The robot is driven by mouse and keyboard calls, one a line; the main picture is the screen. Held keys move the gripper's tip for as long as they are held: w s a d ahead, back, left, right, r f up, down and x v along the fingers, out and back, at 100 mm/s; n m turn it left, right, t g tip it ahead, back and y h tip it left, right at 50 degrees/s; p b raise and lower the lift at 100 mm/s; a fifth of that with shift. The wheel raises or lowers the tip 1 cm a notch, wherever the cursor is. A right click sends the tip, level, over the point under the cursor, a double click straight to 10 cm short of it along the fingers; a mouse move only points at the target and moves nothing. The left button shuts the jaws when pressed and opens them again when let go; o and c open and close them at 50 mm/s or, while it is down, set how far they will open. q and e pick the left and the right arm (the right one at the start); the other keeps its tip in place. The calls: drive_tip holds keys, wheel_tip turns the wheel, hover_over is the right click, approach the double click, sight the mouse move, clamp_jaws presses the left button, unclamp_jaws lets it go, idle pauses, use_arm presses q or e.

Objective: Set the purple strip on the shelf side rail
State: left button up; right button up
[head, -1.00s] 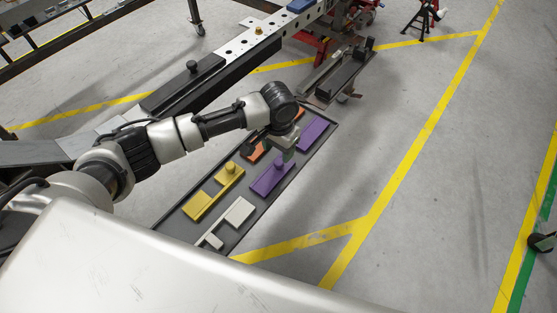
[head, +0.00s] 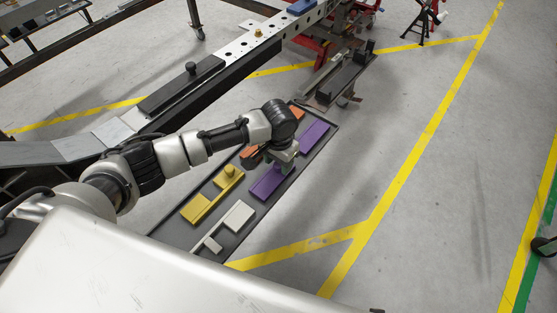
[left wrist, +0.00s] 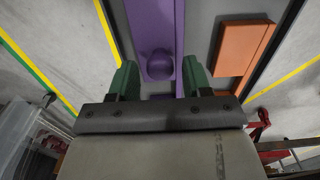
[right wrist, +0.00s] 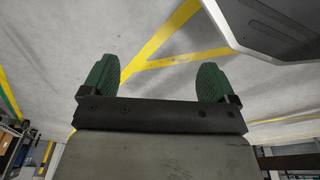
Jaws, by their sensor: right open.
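A purple strip with a round knob (head: 267,184) lies in the dark tray, below my left gripper (head: 284,157). A second purple piece (head: 314,135) lies farther back in the tray. In the left wrist view the knobbed purple strip (left wrist: 150,25) has its knob between the open left fingers (left wrist: 160,82). I see a gap on both sides of the knob. A pale rail with holes (head: 235,45) runs along the top of the head view, with a black knobbed strip (head: 190,80) on its nearer part. My right gripper (right wrist: 157,82) is open and empty over the floor.
The dark tray (head: 234,241) also holds yellow pieces (head: 197,207), white pieces (head: 237,216) and orange pieces (head: 250,156). A fixture with black parts (head: 345,75) stands beyond the tray.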

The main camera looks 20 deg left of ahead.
use_arm(q)
drive_tip(key=shift+r, duration=0.1)
clamp_jaws()
drive_tip(key=shift+r+p, duration=0.95)
drive_tip(key=shift+p, duration=0.2)
drive_tip(key=shift+r+p, duration=0.55)
drive_tip(key=shift+p, duration=0.1)
use_arm(e)
drive_tip(key=s+d+f, duration=0.1)
drive_tip(key=s+f, duration=0.6)
drive_tip(key=s, duration=0.2)
use_arm(q)
drive_tip(key=shift+r, duration=0.15)
drive_tip(key=shift+r+p, duration=0.7)
drive_tip(key=shift+p, duration=0.25)
drive_tip(key=shift+r+p, duration=0.85)
drive_tip(key=shift+p, duration=0.2)
drive_tip(key=shift+r+p, duration=0.85)
drive_tip(key=shift+p, duration=0.05)
drive_tip(key=shift+r+p, duration=0.4)
drive_tip(key=shift+p, duration=0.15)
use_arm(e)
drive_tip(key=s+d+r+g, duration=0.1)
drive_tip(key=s+r, duration=0.3)
drive_tip(key=s, duration=0.2)
drive_tip(key=shift+d, duration=0.35)
